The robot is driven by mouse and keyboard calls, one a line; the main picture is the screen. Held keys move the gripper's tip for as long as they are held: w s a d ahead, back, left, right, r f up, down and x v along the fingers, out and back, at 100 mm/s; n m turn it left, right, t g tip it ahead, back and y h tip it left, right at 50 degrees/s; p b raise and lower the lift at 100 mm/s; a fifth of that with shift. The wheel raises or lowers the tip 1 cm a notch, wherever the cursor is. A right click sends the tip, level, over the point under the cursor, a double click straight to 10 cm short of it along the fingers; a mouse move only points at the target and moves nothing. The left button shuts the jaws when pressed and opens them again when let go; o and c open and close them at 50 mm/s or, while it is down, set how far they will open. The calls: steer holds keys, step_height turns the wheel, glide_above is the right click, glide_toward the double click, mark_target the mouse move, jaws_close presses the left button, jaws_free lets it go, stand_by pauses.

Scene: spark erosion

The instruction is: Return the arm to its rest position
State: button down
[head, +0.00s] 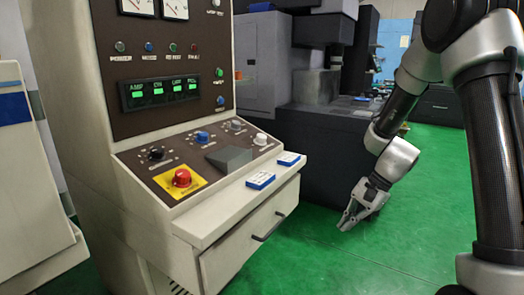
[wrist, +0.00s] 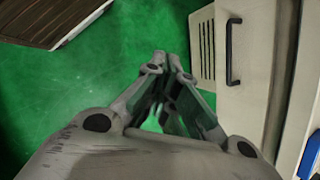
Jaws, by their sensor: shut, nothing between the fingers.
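My gripper (head: 347,222) hangs at the end of my arm, to the right of the control cabinet, pointing down over the green floor. It is shut and empty. In the wrist view my gripper (wrist: 168,58) shows from behind, with its fingertips together above the green floor. It touches nothing that I can see. My arm comes in from the right edge of the head view, bent at the elbow.
The control cabinet (head: 115,219) stands at left, with a red emergency button (head: 182,178) and two blue-and-white items (head: 260,180) (head: 289,158) on its ledge. Its drawer handle (wrist: 230,50) is right in the wrist view. A dark machine (head: 330,150) stands behind. Green floor (head: 345,262) is clear.

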steer(key=s+d+r+n+t+h, duration=0.2)
steer(key=s+d+r+n, duration=0.3)
steer(key=s+r, duration=0.5)
steer(key=s+d+r+n+t+h, duration=0.2)
steer(key=s+d+r+n+h, duration=0.2)
steer(key=s+r, duration=0.7)
steer(key=shift+s+d+n+t, duration=0.3)
steer(key=shift+s+d+n, duration=0.05)
steer(key=shift+d+n, duration=0.55)
steer(key=shift+r, duration=0.1)
